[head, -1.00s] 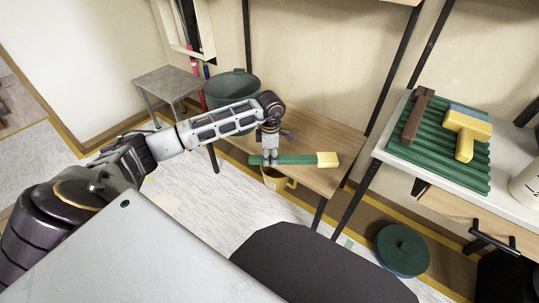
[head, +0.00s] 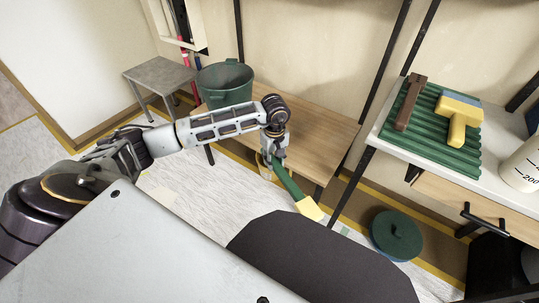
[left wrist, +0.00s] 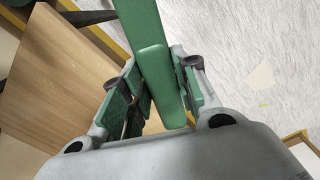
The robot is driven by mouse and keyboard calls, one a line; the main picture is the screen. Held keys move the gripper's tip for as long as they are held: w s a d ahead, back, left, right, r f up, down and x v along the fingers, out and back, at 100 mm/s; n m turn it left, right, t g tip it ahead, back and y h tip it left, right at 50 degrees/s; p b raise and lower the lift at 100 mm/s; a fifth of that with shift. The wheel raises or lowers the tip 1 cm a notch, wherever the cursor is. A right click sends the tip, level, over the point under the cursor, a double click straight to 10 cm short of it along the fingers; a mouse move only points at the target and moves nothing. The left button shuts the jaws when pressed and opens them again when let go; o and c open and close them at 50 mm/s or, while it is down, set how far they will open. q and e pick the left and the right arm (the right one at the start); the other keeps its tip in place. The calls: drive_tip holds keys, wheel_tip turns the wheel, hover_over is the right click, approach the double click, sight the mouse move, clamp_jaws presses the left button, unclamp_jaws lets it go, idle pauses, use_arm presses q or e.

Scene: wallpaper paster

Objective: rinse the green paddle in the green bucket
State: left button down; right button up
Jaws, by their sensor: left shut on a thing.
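The green paddle (head: 289,184) has a green handle and a yellow end. My left gripper (head: 274,160) is shut on its handle in front of the wooden bench. The paddle slants down and to the right, yellow end lowest, over the floor side of the bench edge. In the left wrist view the green handle (left wrist: 157,65) runs between the two fingers. The green bucket (head: 226,79) stands upright on the far left part of the bench, partly behind my left arm. The paddle is apart from it. My right gripper is not in view.
The wooden bench (head: 320,135) is bare right of the bucket. A grey stool (head: 158,75) stands left of it. A shelf at right holds a ribbed green tray (head: 425,154) with tools. A round green lid (head: 396,235) lies below.

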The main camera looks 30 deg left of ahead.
use_arm(q)
drive_tip(key=d+r+m, duration=0.5)
drive_tip(key=d+m, duration=0.1)
drive_tip(key=d, duration=0.4)
drive_tip(key=d+r+m, duration=0.5)
drive_tip(key=d+m, duration=0.1)
drive_tip(key=d, duration=0.4)
drive_tip(key=shift+w+d+r, duration=0.2)
drive_tip(key=shift+w+d, duration=0.1)
drive_tip(key=shift+w, duration=0.1)
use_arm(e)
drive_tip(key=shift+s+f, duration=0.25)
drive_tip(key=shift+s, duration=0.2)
